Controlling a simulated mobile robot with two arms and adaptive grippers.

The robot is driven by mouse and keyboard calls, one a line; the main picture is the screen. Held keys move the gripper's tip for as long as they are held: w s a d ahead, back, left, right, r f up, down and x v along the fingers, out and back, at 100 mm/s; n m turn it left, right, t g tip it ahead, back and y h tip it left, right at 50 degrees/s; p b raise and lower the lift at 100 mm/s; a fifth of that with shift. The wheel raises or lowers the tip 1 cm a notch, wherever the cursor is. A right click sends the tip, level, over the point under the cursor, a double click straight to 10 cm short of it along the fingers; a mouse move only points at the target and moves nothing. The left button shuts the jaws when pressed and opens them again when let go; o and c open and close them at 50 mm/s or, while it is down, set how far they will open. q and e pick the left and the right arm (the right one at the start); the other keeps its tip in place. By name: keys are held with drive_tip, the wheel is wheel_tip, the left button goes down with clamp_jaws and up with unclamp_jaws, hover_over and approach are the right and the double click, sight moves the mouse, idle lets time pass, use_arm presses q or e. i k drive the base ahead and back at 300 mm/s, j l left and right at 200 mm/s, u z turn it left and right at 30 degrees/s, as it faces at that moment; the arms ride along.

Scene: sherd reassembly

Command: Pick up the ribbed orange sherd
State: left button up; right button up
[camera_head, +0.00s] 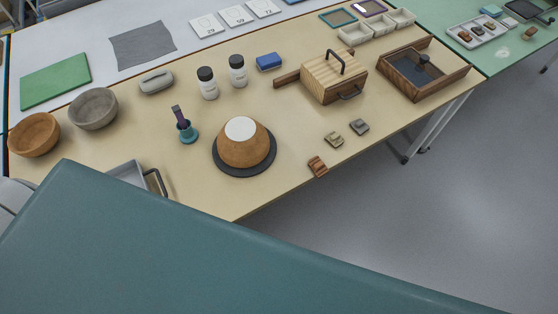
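The ribbed orange sherd (317,166) lies near the front edge of the beige table, with dark stripes across its orange-brown face. A beige sherd (334,140) and a grey sherd (359,127) lie just behind it and to its right, apart from it. Neither of my grippers shows in the head view, and nothing touches the orange sherd.
A brown dome with a white top (243,149) stands on a dark disc left of the sherds. Behind them is a wooden box with a handle (333,78). A wooden tray (440,82) stands right. Bare table (290,135) lies between dome and sherds.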

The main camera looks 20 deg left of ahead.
sight(319, 166)
drive_tip(key=i+l+u, duration=0.15)
drive_tip(key=u, duration=0.3)
drive_tip(key=i+l+u, duration=0.1)
drive_tip(key=u, duration=0.4)
drive_tip(key=l+u, duration=0.6)
drive_tip(key=u, duration=0.3)
drive_tip(key=l+u, duration=0.25)
drive_tip(key=u, duration=0.25)
